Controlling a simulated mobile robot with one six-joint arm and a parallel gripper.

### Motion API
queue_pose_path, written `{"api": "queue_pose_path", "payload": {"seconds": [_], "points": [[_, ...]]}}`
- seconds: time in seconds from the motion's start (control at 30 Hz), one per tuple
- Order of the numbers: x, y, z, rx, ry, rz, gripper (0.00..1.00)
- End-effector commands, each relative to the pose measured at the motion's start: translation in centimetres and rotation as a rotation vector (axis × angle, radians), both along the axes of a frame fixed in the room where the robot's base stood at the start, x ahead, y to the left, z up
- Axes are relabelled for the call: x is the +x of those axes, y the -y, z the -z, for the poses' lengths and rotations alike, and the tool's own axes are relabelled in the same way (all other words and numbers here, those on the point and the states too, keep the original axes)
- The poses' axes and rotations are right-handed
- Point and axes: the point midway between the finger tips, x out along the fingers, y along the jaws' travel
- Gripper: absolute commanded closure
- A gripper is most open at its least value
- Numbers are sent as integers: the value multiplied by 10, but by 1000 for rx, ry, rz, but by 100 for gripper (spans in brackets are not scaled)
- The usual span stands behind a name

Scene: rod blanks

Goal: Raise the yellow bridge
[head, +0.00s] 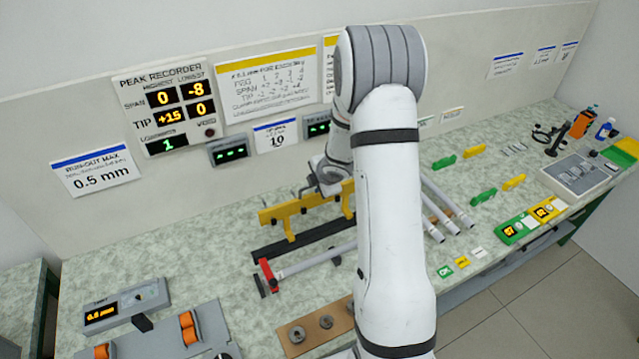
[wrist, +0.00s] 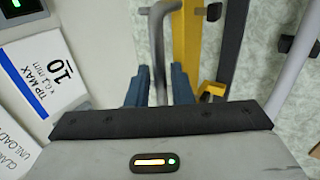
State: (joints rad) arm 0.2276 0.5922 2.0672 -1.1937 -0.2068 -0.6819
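The yellow bridge (head: 285,211) is a long yellow bar with legs, standing over a dark rail (head: 300,243) on the bench. My arm hides its right part. In the wrist view the bridge (wrist: 187,42) runs up the picture beside a bent grey handle (wrist: 158,40). My gripper (wrist: 160,75) has one blue-grey finger on each side of that handle, very close to it. Whether the fingers press on it cannot be told. In the head view my gripper is at the bridge's back side, mostly hidden by my arm.
A grey rod (head: 315,260) with a red piece (head: 266,270) lies in front of the bridge. Several grey rods (head: 445,210) lie right of my arm. A wooden block with rings (head: 312,331) is at the front. The wall has a Peak Recorder panel (head: 168,108).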

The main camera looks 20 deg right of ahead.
Motion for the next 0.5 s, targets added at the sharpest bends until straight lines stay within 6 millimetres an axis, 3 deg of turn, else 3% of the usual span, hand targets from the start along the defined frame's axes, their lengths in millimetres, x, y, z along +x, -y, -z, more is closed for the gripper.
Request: {"api": "queue_pose_path", "payload": {"seconds": [0.17,0.5], "points": [[-5,2,-2,-1,-6,3,75],[-30,4,-44,-2,0,0,75]]}}
